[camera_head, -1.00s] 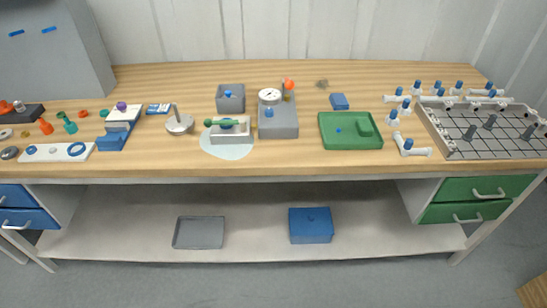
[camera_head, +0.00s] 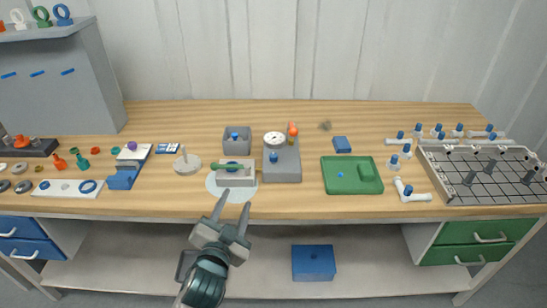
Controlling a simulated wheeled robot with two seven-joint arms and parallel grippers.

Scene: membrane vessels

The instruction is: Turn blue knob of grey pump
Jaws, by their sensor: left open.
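The grey pump (camera_head: 284,172) stands on the wooden bench near the middle, with a round white gauge (camera_head: 274,138) on top. Its blue knob (camera_head: 273,157) shows on the pump's left part, under the gauge. An orange-red piece (camera_head: 293,129) stands at its back right. My left gripper (camera_head: 236,198) is open and empty at the bench's front edge, in front and to the left of the pump, apart from the knob. Its fingers point up toward the bench. My right gripper is out of view.
A light fixture with a green bar (camera_head: 233,181) lies on a pale round mat just beyond my left fingertips. A grey open box (camera_head: 236,142) sits behind it. A green tray (camera_head: 351,181) lies right of the pump. The back of the bench is mostly clear.

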